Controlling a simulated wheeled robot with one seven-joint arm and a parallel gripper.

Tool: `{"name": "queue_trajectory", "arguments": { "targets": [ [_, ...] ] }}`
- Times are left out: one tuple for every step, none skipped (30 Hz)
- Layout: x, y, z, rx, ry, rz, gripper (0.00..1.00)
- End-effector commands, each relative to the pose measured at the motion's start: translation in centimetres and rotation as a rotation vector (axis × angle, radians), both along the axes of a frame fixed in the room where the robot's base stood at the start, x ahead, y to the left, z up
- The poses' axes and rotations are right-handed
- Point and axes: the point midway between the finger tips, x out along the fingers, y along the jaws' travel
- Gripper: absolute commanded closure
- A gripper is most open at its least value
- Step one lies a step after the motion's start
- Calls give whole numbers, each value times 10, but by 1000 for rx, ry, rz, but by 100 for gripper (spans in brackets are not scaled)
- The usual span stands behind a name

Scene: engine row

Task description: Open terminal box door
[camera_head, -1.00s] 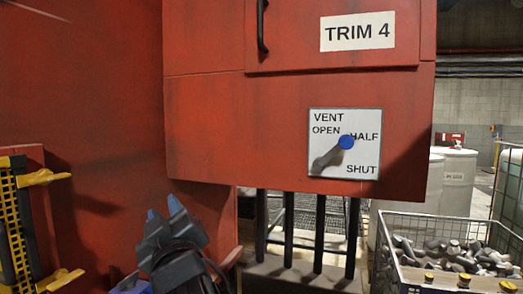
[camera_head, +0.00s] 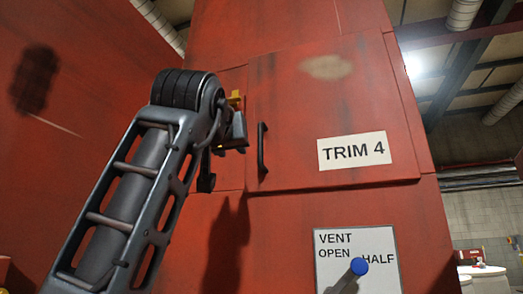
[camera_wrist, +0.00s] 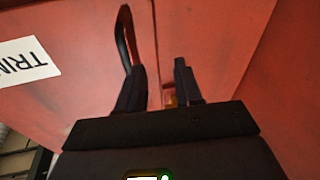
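The terminal box door (camera_head: 300,120) is a red panel marked TRIM 4, flush and shut in its red cabinet. A black bar handle (camera_head: 262,150) stands upright near its left edge; in the wrist view the handle (camera_wrist: 122,40) shows beyond my left finger, which hides its near end. My gripper (camera_wrist: 156,75) is open, with a clear gap between its black fingers and nothing held. The handle appears beside the left finger rather than in the gap; I cannot tell if they touch.
Below the door is a vent plate (camera_head: 335,238) with a blue-tipped lever (camera_head: 359,267). A small yellow part (camera_head: 236,99) sits left of the door, partly hidden by my wrist. A red wall (camera_head: 95,120) rises at the left. White drums (camera_head: 482,279) stand at the lower right.

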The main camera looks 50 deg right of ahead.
Motion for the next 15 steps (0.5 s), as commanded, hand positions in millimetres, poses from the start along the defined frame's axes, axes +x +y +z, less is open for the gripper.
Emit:
{"name": "queue_trajectory", "arguments": {
  "targets": [
    [-12,-5,11,38,-18,-6,65],
    [-18,-7,17,56,-24,-11,65],
    [-25,-10,22,80,-29,-14,65],
    [-29,-11,26,96,-33,-17,65],
    [-33,-13,29,109,-36,-19,65],
    [-38,-15,33,126,-40,-21,65],
    [-41,-16,35,134,-42,-21,65],
    [-43,-16,37,142,-44,-22,65],
    [-45,-17,38,150,-45,-24,65],
    [-46,-18,39,154,-44,-24,65],
    [-46,-19,40,157,-44,-25,65],
    [-45,-21,40,158,-45,-25,65],
    [-44,-23,41,158,-43,-25,65],
    [-43,-26,41,158,-43,-26,65],
    [-40,-30,41,158,-43,-27,65]
  ]
}}
